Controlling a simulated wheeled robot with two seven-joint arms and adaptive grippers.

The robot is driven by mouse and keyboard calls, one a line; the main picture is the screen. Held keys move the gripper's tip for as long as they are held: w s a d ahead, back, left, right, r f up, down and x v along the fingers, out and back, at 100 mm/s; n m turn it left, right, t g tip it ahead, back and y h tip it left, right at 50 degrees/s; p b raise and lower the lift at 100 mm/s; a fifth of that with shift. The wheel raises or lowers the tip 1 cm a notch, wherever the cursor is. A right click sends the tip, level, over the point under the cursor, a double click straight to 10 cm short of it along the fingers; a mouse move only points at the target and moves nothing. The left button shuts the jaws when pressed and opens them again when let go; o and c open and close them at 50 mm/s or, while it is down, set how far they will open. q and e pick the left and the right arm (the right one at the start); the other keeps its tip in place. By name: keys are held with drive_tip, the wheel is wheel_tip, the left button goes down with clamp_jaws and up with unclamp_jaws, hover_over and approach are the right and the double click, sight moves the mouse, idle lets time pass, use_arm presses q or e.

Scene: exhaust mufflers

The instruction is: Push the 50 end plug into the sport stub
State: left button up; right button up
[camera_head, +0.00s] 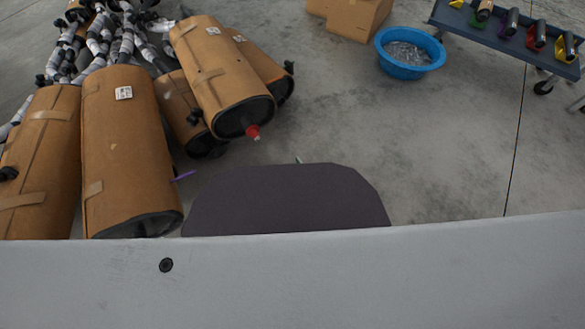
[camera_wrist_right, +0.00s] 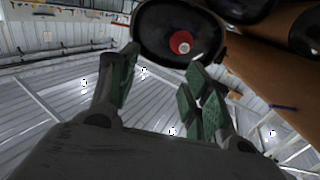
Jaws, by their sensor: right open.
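A red end plug (camera_head: 253,132) shows at the dark end of the upper brown-wrapped muffler (camera_head: 213,62), pointing toward me. In the right wrist view the red plug (camera_wrist_right: 181,43) has a pale centre and sits against the black end face (camera_wrist_right: 155,30) of the muffler. How deep it sits in the stub, I cannot tell; the stub is hidden behind it. My right gripper (camera_wrist_right: 165,62) is open, its green-padded fingers spread below the plug with a gap and nothing between them. In the head view I cannot make out its fingers. My left gripper is in neither view.
More brown mufflers (camera_head: 122,140) lie at the left, with several grey-and-black pipes (camera_head: 125,35) behind. A thin purple piece (camera_head: 184,176) projects beside them. A blue tub (camera_head: 408,66), cardboard boxes (camera_head: 350,15) and a rack (camera_head: 475,35) of coloured holders stand behind. The right floor is clear.

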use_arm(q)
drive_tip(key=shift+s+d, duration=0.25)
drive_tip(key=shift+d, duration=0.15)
use_arm(e)
drive_tip(key=d+f+g, duration=0.1)
drive_tip(key=d+f, duration=0.2)
drive_tip(key=d, duration=0.8)
drive_tip(key=shift+s+d, duration=0.25)
drive_tip(key=shift+d, duration=0.05)
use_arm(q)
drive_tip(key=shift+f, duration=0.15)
use_arm(e)
drive_tip(key=shift+d, duration=0.1)
idle(0.7)
